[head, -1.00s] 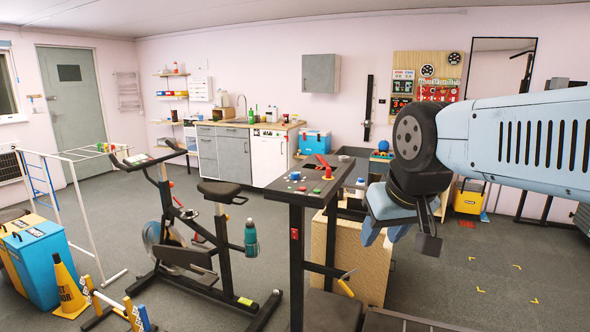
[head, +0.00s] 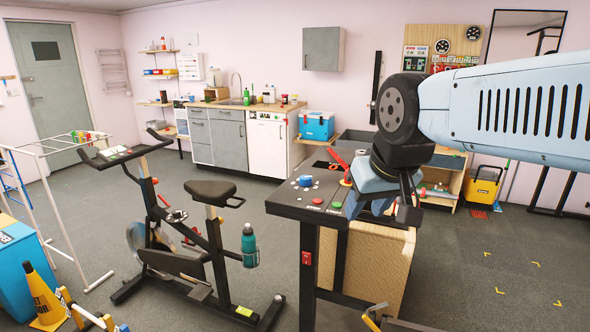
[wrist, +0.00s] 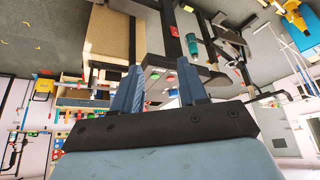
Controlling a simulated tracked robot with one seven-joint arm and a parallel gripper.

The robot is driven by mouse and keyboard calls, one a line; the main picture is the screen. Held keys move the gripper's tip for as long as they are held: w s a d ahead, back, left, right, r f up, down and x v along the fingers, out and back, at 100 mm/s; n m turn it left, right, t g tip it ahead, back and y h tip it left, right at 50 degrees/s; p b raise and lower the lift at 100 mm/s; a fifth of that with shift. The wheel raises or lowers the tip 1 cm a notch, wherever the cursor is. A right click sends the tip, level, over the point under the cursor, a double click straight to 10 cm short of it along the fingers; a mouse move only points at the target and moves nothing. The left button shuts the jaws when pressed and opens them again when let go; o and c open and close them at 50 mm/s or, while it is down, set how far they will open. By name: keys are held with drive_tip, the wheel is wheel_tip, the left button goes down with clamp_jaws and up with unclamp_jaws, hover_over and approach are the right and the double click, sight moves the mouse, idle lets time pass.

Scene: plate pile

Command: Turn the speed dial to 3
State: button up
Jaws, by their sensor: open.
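A blue dial (head: 305,180) sits on the dark top of a control stand (head: 282,199) in the head view. Small pale marks lie around it, too small to read, so its setting cannot be told. A red button (head: 318,201), a green button (head: 337,205) and a red lever (head: 338,160) are on the same top. My gripper (head: 368,206) points down at the right end of the stand, to the right of the dial and apart from it. In the wrist view its two blue fingers (wrist: 160,80) are spread with nothing held between them.
An exercise bike (head: 205,190) with a teal bottle (head: 249,245) stands left of the stand. A wooden panel box (head: 380,265) is under the stand's right side. A white drying rack (head: 60,215) stands at the left. Open floor lies at the right.

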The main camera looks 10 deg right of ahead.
drive_tip(key=shift+w, duration=0.15)
drive_tip(key=shift+o, duration=1.2)
drive_tip(key=shift+w+r, duration=0.15)
drive_tip(key=shift+o, duration=0.9)
drive_tip(key=w+r+n+g, duration=0.1)
drive_tip(key=w+r+n, duration=0.2)
drive_tip(key=w, duration=0.3)
drive_tip(key=shift+a+r+n+h, duration=0.15)
drive_tip(key=shift+a+n+h, duration=0.2)
drive_tip(key=shift+n, duration=0.15)
drive_tip(key=n+g+h, duration=0.4)
drive_tip(key=n, duration=1.2)
hover_over(305, 177)
drive_tip(key=a, duration=0.5)
drive_tip(key=f, duration=0.1)
drive_tip(key=x, duration=1.3)
drive_tip(key=shift+s+a+f, duration=0.25)
drive_tip(key=shift+s+a, duration=0.05)
drive_tip(key=shift+s, duration=0.1)
